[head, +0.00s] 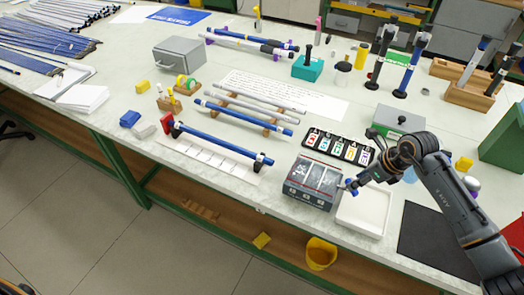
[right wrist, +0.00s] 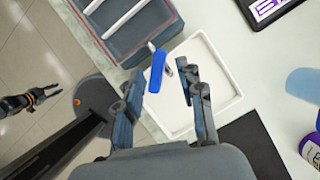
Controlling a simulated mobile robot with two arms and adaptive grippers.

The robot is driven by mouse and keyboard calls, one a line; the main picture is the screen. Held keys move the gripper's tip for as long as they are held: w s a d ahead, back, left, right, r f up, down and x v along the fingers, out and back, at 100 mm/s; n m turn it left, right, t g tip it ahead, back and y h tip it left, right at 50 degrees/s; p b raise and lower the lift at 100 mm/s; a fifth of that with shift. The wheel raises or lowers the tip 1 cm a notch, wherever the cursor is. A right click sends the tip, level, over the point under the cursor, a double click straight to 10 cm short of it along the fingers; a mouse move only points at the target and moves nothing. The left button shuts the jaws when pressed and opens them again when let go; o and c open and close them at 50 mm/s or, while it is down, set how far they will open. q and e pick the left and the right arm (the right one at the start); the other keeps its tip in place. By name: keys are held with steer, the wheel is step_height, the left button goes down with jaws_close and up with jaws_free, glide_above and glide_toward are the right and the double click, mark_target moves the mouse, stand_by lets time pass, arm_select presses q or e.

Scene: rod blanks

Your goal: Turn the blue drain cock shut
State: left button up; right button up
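The blue drain cock (right wrist: 157,70) is a small blue lever on a short metal stem at the side of a grey box (head: 313,182). My right gripper (right wrist: 158,88) is open, with a finger on each side of the blue lever and visible gaps between. In the head view my right gripper (head: 357,184) partly covers the cock. My left gripper (right wrist: 45,95) shows small in the right wrist view, fingers apart and empty over the floor.
A strip of numbered coloured cards (head: 339,147) lies behind the box. A grey-green box (head: 398,122) stands behind my right arm. A dark mat (head: 437,240) lies right of the tray. A purple-labelled bottle (right wrist: 311,150) stands at the right wrist view's right edge.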

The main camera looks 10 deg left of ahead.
steer(key=b+v, duration=0.3)
steer(key=v, duration=0.9)
steer(key=s+a+r+g+y+b, duration=0.1)
steer(key=a+y, duration=0.5)
steer(key=a, duration=0.9)
steer(key=s+a+r+n+g+y+b, duration=0.1)
steer(key=a+y+b, duration=0.5)
steer(key=a, duration=0.9)
steer(key=shift+s+a+r+n+g, duration=0.2)
steer(key=shift+s+r+n+g, duration=0.3)
steer(key=shift+s, duration=0.75)
steer(key=shift+r, duration=0.1)
